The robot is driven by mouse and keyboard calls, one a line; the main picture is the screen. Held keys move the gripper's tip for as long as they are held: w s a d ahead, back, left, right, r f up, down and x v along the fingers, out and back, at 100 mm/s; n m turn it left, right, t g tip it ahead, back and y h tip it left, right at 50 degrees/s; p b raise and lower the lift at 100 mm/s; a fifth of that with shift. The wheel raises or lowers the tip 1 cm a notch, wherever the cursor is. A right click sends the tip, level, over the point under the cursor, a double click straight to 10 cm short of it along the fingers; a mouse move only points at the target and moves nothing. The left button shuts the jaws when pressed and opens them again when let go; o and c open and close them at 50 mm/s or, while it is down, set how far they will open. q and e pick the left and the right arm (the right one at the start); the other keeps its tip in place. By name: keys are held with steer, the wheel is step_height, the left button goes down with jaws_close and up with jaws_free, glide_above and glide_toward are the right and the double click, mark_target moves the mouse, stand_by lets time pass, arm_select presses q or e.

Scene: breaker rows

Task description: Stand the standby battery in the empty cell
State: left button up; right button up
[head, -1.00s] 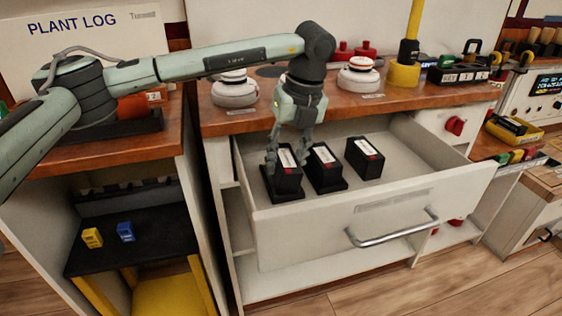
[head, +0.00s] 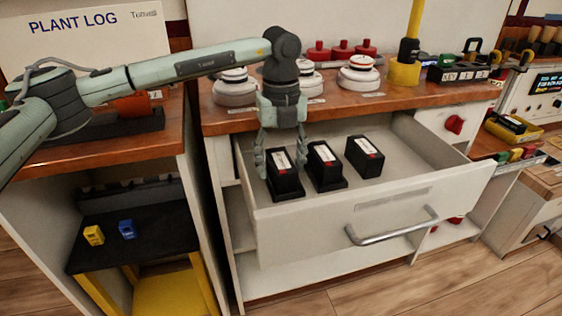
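Three black batteries with white labels and small red marks stand upright in the open white drawer (head: 375,222). The left battery (head: 287,184) and the middle battery (head: 326,168) stand in low black cell bases. The right battery (head: 364,158) shows no clear base. Which one is the standby battery cannot be told by sight. My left gripper (head: 281,160) points down at the left battery, fingers spread to either side of its top and behind it. It looks open, with no clear grip. My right gripper is not in view.
A wooden counter (head: 330,103) with white round devices (head: 358,76) and red knobs lies behind the drawer. The drawer handle (head: 395,229) sticks out in front. A shelf at the left holds a yellow block (head: 93,235) and a blue block (head: 127,229). The drawer's right part is clear.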

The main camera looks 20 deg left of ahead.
mark_target(281, 160)
arm_select(q)
step_height(281, 160, up, 12)
steer(key=shift+r, duration=0.15)
stand_by(0.5)
stand_by(1.2)
